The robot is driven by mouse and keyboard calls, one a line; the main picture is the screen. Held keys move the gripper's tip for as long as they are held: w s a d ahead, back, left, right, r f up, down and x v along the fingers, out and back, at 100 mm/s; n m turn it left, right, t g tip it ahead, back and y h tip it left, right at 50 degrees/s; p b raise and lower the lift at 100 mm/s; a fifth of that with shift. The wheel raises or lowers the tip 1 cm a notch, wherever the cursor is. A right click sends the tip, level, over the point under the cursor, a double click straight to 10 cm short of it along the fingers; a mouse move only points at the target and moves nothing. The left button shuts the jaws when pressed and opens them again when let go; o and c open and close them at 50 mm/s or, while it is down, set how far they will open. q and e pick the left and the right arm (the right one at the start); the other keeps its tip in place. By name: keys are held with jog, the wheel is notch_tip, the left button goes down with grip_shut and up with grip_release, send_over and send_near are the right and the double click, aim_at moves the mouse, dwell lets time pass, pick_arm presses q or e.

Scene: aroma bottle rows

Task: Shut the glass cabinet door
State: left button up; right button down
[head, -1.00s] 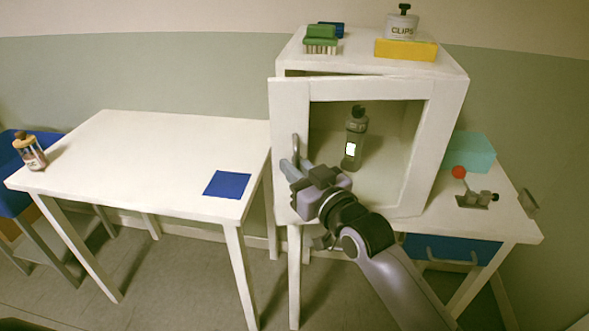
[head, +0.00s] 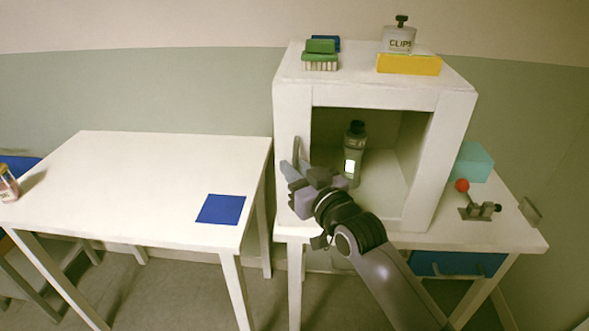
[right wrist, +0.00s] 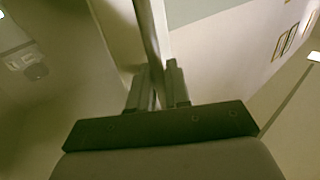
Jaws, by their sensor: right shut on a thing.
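The white cabinet (head: 456,130) stands on a side table. Its framed glass door (head: 372,97) lies about in line with the cabinet front; I cannot tell if a thin gap is left. The door's upright handle (head: 297,148) is on its left side. My right gripper (head: 291,172) is shut on this handle, and its fingers hide the lower part. The right wrist view shows the handle bar (right wrist: 149,35) between the fingers (right wrist: 157,86). A dark-capped grey bottle (head: 355,145) stands upright inside, behind the glass. My left gripper is not in view.
On the cabinet top are a green brush (head: 320,55), a yellow box (head: 408,65) and a clips jar (head: 398,40). A white table (head: 150,180) with a blue square (head: 221,209) stands left.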

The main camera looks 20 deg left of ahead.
jog(key=shift+w+d+r, duration=0.1)
jog(key=shift+w, duration=0.2)
jog(key=shift+r, duration=0.2)
jog(key=c, duration=1.3)
grip_release()
jog(key=shift+s+d+f, duration=0.15)
jog(key=shift+s+d, duration=0.2)
jog(key=shift+d, duration=0.1)
jog(key=v, duration=0.6)
jog(key=shift+s+a, duration=0.15)
jog(key=shift+s, duration=0.05)
jog(key=shift+f, duration=0.1)
